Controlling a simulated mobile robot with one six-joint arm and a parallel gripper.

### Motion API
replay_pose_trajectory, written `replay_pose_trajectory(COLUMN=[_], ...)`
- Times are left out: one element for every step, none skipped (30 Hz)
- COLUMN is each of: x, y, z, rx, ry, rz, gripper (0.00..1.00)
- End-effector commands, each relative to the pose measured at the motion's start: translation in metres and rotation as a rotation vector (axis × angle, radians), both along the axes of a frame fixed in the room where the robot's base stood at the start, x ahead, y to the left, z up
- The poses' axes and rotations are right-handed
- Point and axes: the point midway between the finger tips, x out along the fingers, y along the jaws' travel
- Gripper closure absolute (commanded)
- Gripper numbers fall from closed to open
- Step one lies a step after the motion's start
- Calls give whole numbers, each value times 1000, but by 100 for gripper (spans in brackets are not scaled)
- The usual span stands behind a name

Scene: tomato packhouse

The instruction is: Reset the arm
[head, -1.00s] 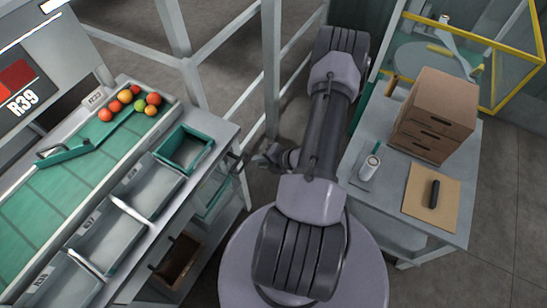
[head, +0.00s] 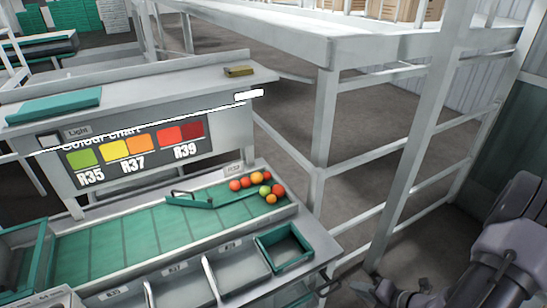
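My arm (head: 497,262) shows at the lower right of the head view, partly cut off by the frame edge. My gripper (head: 372,290) is at the bottom, to the right of the sorting bench's corner and apart from the tomatoes. It is small and dark here, so I cannot tell whether its fingers are open or shut. I see nothing clearly held in it.
Several red, orange and green tomatoes (head: 257,178) lie at the right end of the green belt (head: 140,235). A green-rimmed bin (head: 285,246) and grey bins (head: 240,268) line the bench front. A colour chart (head: 140,145) stands behind. Metal frame posts (head: 322,130) rise behind my gripper.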

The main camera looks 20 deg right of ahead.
Motion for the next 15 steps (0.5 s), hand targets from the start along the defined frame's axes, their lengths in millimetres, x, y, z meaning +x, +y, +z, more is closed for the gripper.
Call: replay_pose_trajectory(x=[30,46,63,72,77,78,76,71,60,51,41,27,17,8,-2], y=[19,38,68,93,118,151,175,198,225,243,258,274,283,290,296], z=[19,36,59,75,89,106,117,126,136,142,148,154,157,161,164], rx=[-148,-256,-408,-520,-633,-784,-900,-1016,-1178,-1299,-1420,-1581,-1696,1761,1692], ry=[-43,-78,-131,-174,-220,-284,-335,-389,-462,-519,-572,-639,-683,704,666], rz=[234,411,657,840,1019,1256,1428,1599,1819,1977,2122,2300,2417,-2454,-2291], gripper=[81,81,81,81,81,81,81,81,81,81,81,81,81,81,81])
